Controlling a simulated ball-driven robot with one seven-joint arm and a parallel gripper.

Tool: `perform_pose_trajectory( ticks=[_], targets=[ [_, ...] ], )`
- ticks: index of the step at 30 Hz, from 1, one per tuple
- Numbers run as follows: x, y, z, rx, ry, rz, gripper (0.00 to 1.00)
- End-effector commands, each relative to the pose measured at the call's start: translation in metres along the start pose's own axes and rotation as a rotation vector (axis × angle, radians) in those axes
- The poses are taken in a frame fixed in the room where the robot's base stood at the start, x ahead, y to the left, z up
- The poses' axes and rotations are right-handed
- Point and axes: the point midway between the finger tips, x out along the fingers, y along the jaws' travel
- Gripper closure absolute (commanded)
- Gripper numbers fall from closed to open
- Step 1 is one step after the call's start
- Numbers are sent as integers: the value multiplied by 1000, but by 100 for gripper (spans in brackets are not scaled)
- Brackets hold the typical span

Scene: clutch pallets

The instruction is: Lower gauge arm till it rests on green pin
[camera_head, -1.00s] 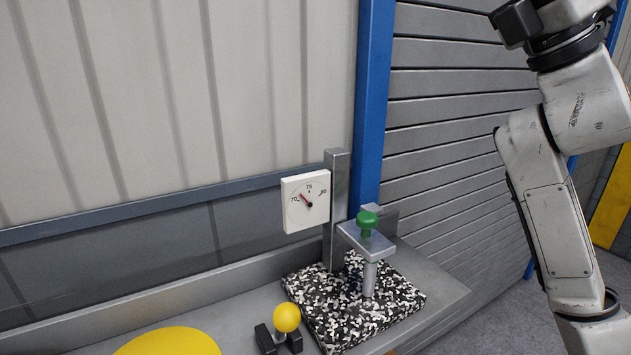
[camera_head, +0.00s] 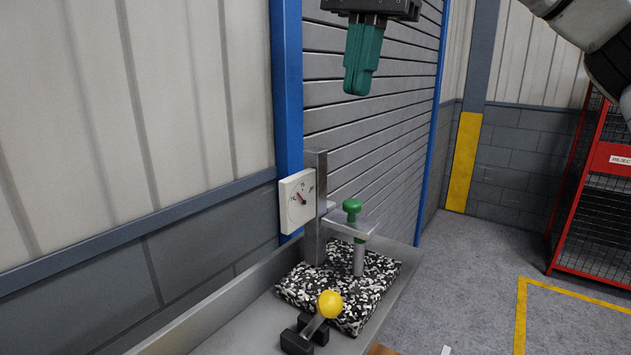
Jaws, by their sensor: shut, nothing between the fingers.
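The flat grey gauge arm (camera_head: 349,226) reaches out from the post, with a green knob (camera_head: 352,206) on top. Below the arm is a small green part (camera_head: 360,240) above a grey cylinder (camera_head: 358,262). I cannot tell whether the arm touches them. My gripper (camera_head: 357,90), with teal fingers, is shut and empty, pointing down in the air above the stand, apart from it.
The stand's black-and-white speckled base (camera_head: 295,288) sits on a grey bench (camera_head: 240,328). In front is a yellow ball-topped lever (camera_head: 330,304) between black blocks (camera_head: 297,342). A blue post (camera_head: 288,90) and wall stand behind. A red mesh cage (camera_head: 600,205) stands at right, across open floor.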

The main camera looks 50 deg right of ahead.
Motion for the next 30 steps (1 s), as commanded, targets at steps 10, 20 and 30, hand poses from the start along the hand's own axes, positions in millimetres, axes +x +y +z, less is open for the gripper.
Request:
perform_pose_trajectory(
  ticks=[10, 20, 30],
  targets=[
    [16, 13, -12, 18, 60, 57, 100],
    [78, 17, -15, 18, 59, 57, 100],
    [126, 19, -18, 19, 59, 54, 100]
  ],
)
